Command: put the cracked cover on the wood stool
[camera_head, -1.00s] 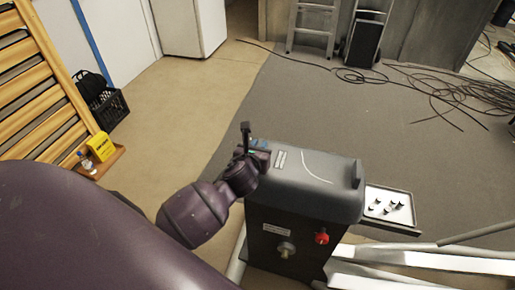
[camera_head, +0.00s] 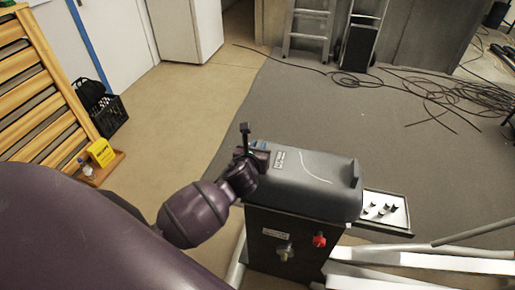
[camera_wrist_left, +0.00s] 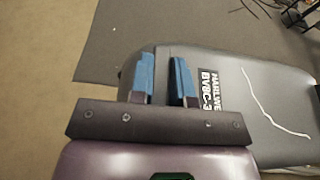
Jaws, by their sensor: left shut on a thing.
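The cracked cover (camera_head: 305,180) is dark grey with a pale crack line and a label. It sits at the top of a black machine body (camera_head: 285,245); I cannot tell whether there is a gap between them. My left gripper (camera_head: 247,150) is shut on the cover's left end. In the left wrist view, its blue-padded fingers (camera_wrist_left: 162,80) are at the cover (camera_wrist_left: 245,110), beside the label. A low wooden surface (camera_head: 116,162) at the left holds a yellow box and a bottle; I cannot tell whether it is the wood stool. My right gripper is not in view.
A tray (camera_head: 404,221) with several small dark parts juts out right of the machine. White beams (camera_head: 400,270) lie at lower right. Wooden slats (camera_head: 40,85) and a black crate (camera_head: 108,115) stand at left. Cables (camera_head: 440,100) lie on the mat. Floor between the crate and machine is clear.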

